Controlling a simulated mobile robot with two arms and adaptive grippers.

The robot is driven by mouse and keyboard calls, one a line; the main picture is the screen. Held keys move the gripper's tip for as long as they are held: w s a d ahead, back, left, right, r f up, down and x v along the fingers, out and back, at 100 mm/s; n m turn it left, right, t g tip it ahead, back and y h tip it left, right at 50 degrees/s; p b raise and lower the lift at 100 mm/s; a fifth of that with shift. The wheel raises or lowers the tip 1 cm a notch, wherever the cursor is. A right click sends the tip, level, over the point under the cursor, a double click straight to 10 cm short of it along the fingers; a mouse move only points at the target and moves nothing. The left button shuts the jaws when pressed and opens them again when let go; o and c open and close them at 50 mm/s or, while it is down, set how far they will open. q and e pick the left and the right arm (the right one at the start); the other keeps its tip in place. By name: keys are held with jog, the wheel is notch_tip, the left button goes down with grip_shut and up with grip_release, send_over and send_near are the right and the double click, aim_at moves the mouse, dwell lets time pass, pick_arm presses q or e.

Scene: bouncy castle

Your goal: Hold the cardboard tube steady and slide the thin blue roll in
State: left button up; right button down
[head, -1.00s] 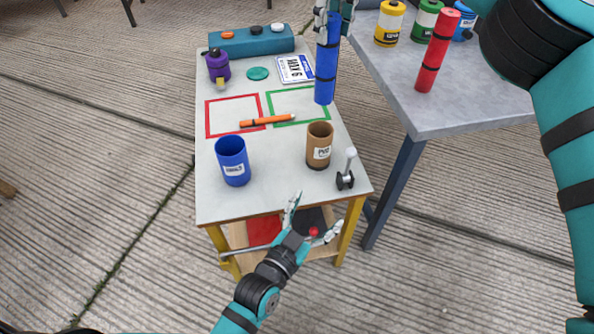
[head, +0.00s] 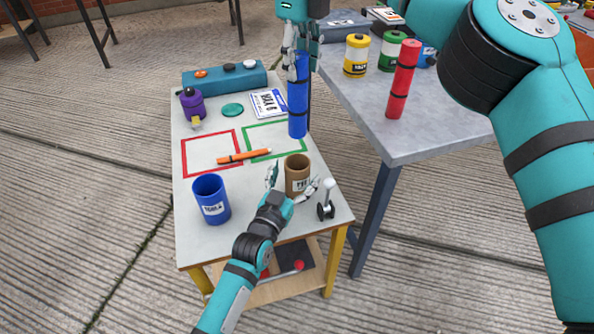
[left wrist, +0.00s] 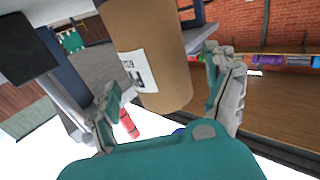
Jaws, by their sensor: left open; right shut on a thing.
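The cardboard tube (head: 297,180) is a short brown cylinder with a white label, upright near the table's front right. My left gripper (head: 292,184) is open at its near side, one finger on each side. In the left wrist view the tube (left wrist: 150,55) stands between the spread fingers (left wrist: 161,72); a gap shows on the right, and contact on the left is unclear. The thin blue roll (head: 298,105), with dark bands, hangs upright from my right gripper (head: 297,62), which is shut on its upper end, behind and apart from the tube.
A blue cup (head: 211,200) stands left of the tube, and a small lever (head: 326,200) stands close on its right. An orange marker (head: 244,156) lies across red and green outlines. A grey table (head: 370,130) with a red roll (head: 403,80) and cans adjoins on the right.

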pick_arm(q)
jog(key=shift+x, duration=1.1)
jog(key=c, duration=1.7)
